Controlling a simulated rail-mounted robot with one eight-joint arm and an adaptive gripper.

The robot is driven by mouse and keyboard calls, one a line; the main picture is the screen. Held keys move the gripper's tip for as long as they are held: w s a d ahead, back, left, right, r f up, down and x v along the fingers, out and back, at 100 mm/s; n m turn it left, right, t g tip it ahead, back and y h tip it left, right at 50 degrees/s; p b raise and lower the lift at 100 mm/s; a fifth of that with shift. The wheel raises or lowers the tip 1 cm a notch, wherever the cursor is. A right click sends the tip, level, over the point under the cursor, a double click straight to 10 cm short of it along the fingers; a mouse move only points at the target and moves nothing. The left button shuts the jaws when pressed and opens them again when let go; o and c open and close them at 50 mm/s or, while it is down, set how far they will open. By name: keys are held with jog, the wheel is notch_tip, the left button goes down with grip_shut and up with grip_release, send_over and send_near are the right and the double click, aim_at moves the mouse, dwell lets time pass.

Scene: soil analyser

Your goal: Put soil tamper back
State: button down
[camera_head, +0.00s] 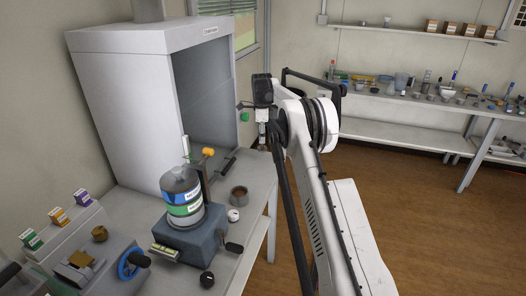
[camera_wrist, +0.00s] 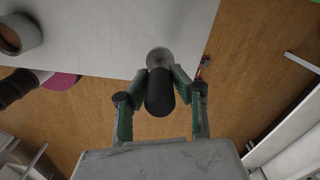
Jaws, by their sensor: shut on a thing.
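The soil tamper (camera_wrist: 160,92) has a dark rounded handle and a pale grey round end. In the wrist view my gripper (camera_wrist: 163,76) has its two green fingers shut on the tamper, one on each side. The tamper's pale end shows beyond the fingertips, over the edge of the light worktop; I cannot tell its height. In the head view my gripper (camera_head: 262,112) is small, in front of the right side of the white hood, and the tamper is hard to make out there. I cannot tell where the tamper's own resting place is.
A brown cup (camera_head: 239,196) stands on the worktop (camera_head: 258,222) near its right edge; a round white item (camera_head: 233,215) is close by. A blue-grey device with a clear labelled jar (camera_head: 181,190) stands left. The white hood (camera_head: 130,100) is behind. Wooden floor lies right of the worktop.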

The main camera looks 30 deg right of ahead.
aim_at(262, 147)
jog(key=shift+f, duration=2.95)
jog(key=shift+f, duration=0.15)
jog(key=c, duration=1.5)
grip_release()
